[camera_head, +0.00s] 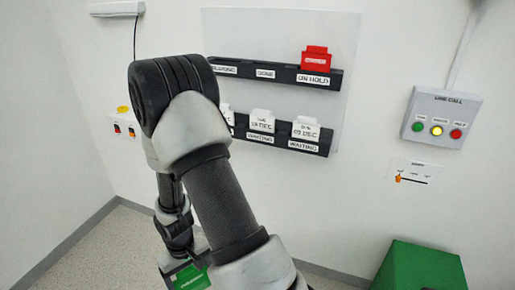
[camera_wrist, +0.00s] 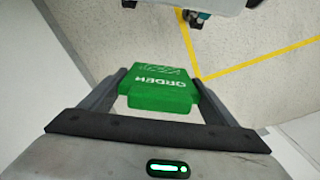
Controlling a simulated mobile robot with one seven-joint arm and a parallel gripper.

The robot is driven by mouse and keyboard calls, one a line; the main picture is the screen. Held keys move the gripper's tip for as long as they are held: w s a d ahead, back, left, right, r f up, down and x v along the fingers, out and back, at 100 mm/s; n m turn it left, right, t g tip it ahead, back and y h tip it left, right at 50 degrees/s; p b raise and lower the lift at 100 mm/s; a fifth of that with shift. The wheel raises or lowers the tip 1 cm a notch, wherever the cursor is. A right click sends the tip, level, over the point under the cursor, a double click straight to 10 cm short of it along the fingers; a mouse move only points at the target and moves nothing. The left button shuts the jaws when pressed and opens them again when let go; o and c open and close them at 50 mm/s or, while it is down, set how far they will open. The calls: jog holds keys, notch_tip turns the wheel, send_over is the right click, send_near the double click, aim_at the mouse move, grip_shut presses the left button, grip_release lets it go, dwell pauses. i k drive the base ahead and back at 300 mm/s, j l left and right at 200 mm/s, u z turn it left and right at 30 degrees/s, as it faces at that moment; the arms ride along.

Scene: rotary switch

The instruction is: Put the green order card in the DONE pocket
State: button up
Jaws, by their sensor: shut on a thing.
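The green order card (camera_wrist: 160,88) is between the two fingers of my gripper (camera_wrist: 157,78) in the wrist view, which is shut on it. In the head view my gripper (camera_head: 186,262) is low at the bottom left, with the green card (camera_head: 190,278) partly showing below it. It is well below and left of the wall racks. The DONE pocket (camera_head: 265,74) is the labelled middle pocket shown on the upper dark rack, and no card stands up from it. A red card (camera_head: 316,60) stands in the ON HOLD pocket to its right.
The lower rack (camera_head: 258,136) holds white cards in WAITING pockets. My arm hides the left of both racks. A grey lamp box (camera_head: 440,118) and a small slider label (camera_head: 412,175) are on the right wall, above a green box (camera_head: 420,268). The wrist view shows a yellow floor line (camera_wrist: 265,58).

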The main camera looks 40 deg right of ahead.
aim_at(268, 77)
jog(key=i+z, duration=0.35)
jog(key=i+j+z, duration=0.1)
jog(key=z, duration=0.3)
jog(key=i+j+z, duration=0.2)
jog(key=i+z, duration=0.15)
jog(key=i+j+z, duration=0.15)
jog(key=i+z, duration=0.25)
jog(key=i+j+z, duration=0.2)
jog(key=z, duration=0.25)
